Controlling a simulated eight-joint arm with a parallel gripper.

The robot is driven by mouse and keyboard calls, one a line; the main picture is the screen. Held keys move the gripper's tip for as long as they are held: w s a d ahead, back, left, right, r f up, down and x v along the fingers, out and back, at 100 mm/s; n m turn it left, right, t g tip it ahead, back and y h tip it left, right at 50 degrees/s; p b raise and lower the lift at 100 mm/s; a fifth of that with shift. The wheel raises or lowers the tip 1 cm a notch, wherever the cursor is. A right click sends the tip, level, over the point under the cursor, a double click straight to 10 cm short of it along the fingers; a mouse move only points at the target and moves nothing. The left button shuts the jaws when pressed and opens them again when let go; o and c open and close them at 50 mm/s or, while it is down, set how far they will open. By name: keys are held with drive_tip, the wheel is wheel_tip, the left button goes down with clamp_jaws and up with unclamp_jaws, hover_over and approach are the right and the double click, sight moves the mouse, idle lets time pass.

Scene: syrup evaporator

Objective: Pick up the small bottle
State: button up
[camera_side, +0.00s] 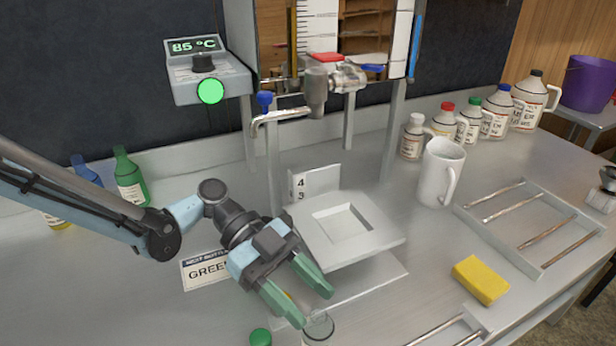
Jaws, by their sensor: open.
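My gripper (308,306) is open, its two green fingers pointing down toward the front of the steel bench. Just beyond the fingertips is the round rim of a clear glass container (319,329), cut off by the bottom edge; I cannot tell if it is the small bottle. A green cap (260,337) sits to its left. A little amber shows between the fingers, mostly hidden. The smallest labelled bottle (411,140) in the back row has a white cap and stands upright, far from my gripper.
A square stand (378,236) is close right of my gripper, under the valve (317,90). A white mug (438,175), a rack (558,215) and a yellow sponge (480,280) are to the right. Blue and green bottles (130,180) stand back left. A GREEN sign (205,270) lies left.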

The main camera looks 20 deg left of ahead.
sight(318, 330)
drive_tip(key=x, duration=0.5)
drive_tip(key=shift+s, duration=0.1)
clamp_jaws()
